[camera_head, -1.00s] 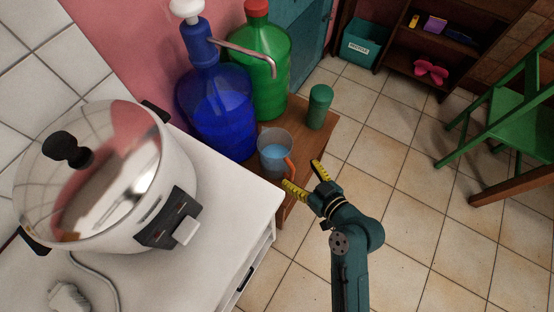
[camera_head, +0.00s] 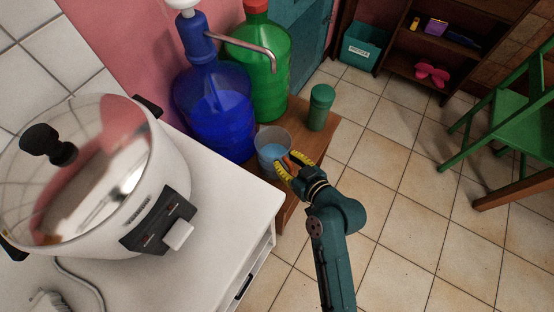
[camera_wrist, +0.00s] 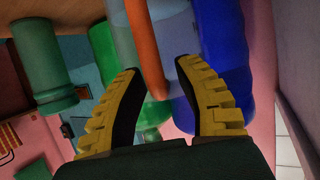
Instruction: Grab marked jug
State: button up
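The jug (camera_head: 271,146) is a clear cup with blue liquid and an orange handle (camera_head: 289,165). It stands upright on the small wooden table, in front of the blue bottle. My gripper (camera_head: 291,167), with yellow-padded fingers, is at the handle side of the jug. In the wrist view the orange handle (camera_wrist: 146,50) runs down between the two fingertips (camera_wrist: 158,66), with a gap showing beside it. The fingers are apart and not visibly closed on it. The jug's clear body (camera_wrist: 178,32) shows behind the handle. I cannot see a mark clearly.
A blue bottle (camera_head: 222,130) with a pump spout and a green bottle (camera_head: 265,70) stand behind the jug. A green canister (camera_head: 319,107) stands to its right on the wooden table (camera_head: 318,146). A white counter with a cooker (camera_head: 145,185) is at left.

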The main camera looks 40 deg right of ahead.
grip_shut()
jog(key=shift+r, duration=0.1)
